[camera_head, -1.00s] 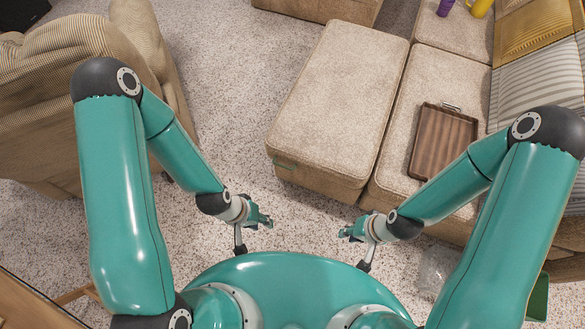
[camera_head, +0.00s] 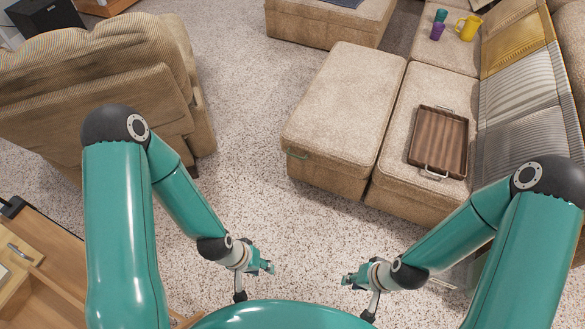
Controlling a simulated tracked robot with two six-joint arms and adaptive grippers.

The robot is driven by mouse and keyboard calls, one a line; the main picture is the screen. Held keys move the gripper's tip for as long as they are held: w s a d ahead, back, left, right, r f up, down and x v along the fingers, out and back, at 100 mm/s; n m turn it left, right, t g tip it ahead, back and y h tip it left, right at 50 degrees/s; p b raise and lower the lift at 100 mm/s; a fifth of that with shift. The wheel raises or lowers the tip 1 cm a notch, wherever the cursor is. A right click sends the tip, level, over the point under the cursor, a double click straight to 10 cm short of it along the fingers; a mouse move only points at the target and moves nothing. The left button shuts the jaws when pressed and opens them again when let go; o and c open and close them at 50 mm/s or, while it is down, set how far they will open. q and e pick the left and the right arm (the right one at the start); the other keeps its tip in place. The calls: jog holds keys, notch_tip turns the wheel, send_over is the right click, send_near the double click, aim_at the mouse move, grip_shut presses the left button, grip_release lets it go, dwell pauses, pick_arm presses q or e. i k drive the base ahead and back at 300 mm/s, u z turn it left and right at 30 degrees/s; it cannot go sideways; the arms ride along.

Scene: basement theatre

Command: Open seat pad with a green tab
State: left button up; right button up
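A beige upholstered seat pad (camera_head: 348,105) tops a box-shaped ottoman in the middle of the view. A small green tab (camera_head: 297,154) sticks out at its near left corner, just under the pad's edge. The pad lies flat and looks closed. My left gripper (camera_head: 268,267) is in front of the ottoman, low in the view and apart from it. My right gripper (camera_head: 346,280) is to its right, also apart from the ottoman. Both grippers are small here, and I cannot tell how far their fingers are apart. Neither visibly holds anything.
A wooden tray (camera_head: 438,142) lies on the sofa seat right of the ottoman. A yellow pitcher (camera_head: 468,28) and a purple cup (camera_head: 437,31) stand farther back. A beige armchair (camera_head: 100,85) is at left, wooden furniture (camera_head: 50,262) at lower left. Speckled carpet (camera_head: 240,130) is clear between.

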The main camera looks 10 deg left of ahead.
aim_at(339, 123)
jog(key=u, duration=0.75)
jog(key=i, duration=0.75)
jog(key=z, duration=0.15)
